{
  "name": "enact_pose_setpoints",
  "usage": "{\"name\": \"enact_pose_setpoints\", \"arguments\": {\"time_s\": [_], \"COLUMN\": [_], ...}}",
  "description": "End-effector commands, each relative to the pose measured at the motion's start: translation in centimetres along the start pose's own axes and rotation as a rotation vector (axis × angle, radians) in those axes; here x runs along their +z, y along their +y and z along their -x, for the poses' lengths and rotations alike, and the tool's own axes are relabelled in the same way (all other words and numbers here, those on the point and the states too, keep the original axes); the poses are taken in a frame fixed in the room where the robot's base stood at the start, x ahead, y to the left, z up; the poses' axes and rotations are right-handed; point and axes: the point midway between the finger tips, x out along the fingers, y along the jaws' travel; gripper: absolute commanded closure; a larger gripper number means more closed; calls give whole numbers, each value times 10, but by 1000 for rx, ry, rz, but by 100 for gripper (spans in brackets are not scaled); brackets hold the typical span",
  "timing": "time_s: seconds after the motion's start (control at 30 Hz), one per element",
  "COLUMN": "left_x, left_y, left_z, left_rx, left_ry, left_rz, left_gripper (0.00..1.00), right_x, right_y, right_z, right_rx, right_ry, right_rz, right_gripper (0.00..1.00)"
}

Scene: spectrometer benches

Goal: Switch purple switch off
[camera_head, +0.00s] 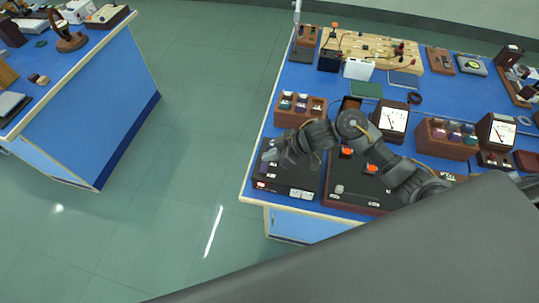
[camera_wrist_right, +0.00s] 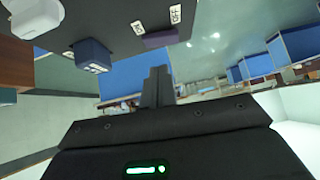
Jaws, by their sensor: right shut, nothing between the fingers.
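The purple switch (camera_wrist_right: 160,38) shows in the right wrist view on the underside-looking face of a dark panel. An ON label (camera_wrist_right: 137,27) is on its left and an OFF label (camera_wrist_right: 175,14) is above its right end. In the head view, the black switch box (camera_head: 300,178) lies at the near left corner of the blue bench. My right gripper (camera_head: 272,156) is over the left part of this box. Its closed fingers (camera_wrist_right: 156,80) are empty and appear just below the purple switch in the wrist view. I cannot tell whether they touch. My left gripper is not in view.
A blue switch (camera_wrist_right: 92,54) and a white knob (camera_wrist_right: 28,18) are on the same panel. A second black box with orange parts (camera_head: 350,185) lies to the right. A wooden rack (camera_head: 300,108) stands behind. The floor left of the bench is clear.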

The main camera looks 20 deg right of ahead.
Motion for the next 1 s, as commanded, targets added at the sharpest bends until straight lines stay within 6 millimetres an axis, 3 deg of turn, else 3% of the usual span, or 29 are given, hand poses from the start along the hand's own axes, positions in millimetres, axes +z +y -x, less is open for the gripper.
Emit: {"name": "enact_pose_setpoints", "arguments": {"time_s": [0.03,0.07,0.13,0.3,0.5,0.7,1.0], "left_x": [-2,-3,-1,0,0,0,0], "left_y": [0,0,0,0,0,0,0], "left_z": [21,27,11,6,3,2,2], "left_rx": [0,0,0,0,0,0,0], "left_ry": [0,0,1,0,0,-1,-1], "left_rz": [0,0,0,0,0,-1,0], "left_gripper": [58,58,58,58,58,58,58], "right_x": [-14,-17,-7,-6,-7,-8,-8], "right_y": [0,1,4,5,6,6,6], "right_z": [14,18,29,66,96,107,108], "right_rx": [1,1,5,3,2,0,-1], "right_ry": [0,-1,0,0,1,2,2], "right_rz": [-1,0,8,7,4,1,0], "right_gripper": [100,100,100,100,100,100,100]}}
